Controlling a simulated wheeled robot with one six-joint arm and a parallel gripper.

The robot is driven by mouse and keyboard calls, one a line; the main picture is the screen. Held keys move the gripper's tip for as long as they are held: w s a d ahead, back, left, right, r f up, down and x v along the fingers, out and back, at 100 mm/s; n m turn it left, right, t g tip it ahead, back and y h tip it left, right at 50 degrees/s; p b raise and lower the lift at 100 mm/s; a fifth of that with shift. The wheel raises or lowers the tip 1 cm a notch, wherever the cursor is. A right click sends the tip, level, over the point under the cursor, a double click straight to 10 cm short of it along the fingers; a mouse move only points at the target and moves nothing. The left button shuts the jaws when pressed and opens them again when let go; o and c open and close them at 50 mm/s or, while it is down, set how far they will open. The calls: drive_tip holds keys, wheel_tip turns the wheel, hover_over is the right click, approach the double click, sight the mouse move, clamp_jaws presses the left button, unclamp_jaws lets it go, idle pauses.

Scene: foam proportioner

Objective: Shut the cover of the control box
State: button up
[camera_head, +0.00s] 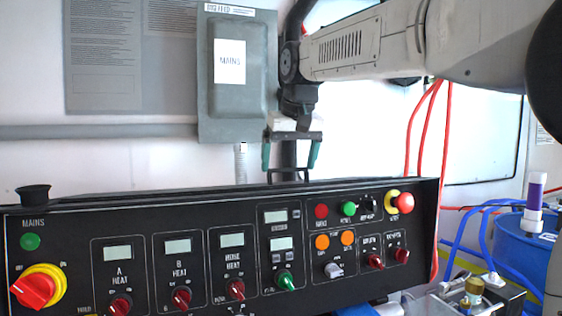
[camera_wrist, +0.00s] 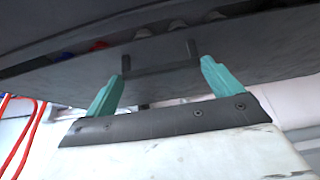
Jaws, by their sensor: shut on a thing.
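The black control box (camera_head: 130,215) spans the lower part of the head view, its face full of knobs, displays and lamps. A black U-shaped handle (camera_head: 289,172) stands at its top edge; the handle also shows in the wrist view (camera_wrist: 160,69), on a dark flat panel (camera_wrist: 265,60). My gripper (camera_head: 289,166) comes down from above, its two teal fingers on either side of the handle. How far the cover is open is hard to tell.
A grey mains box (camera_head: 237,120) hangs on the wall behind. Red hoses (camera_head: 430,120) run down the wall at the right. A blue drum (camera_head: 515,250) with blue hoses and brass fittings (camera_head: 473,290) stand at the lower right.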

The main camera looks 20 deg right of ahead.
drive_tip(key=shift+s+r, duration=0.2)
drive_tip(key=shift+s, duration=1)
drive_tip(key=o, duration=1.1)
drive_tip(key=shift+s, duration=0.15)
drive_tip(key=v, duration=0.8)
drive_tip(key=shift+f, duration=0.15)
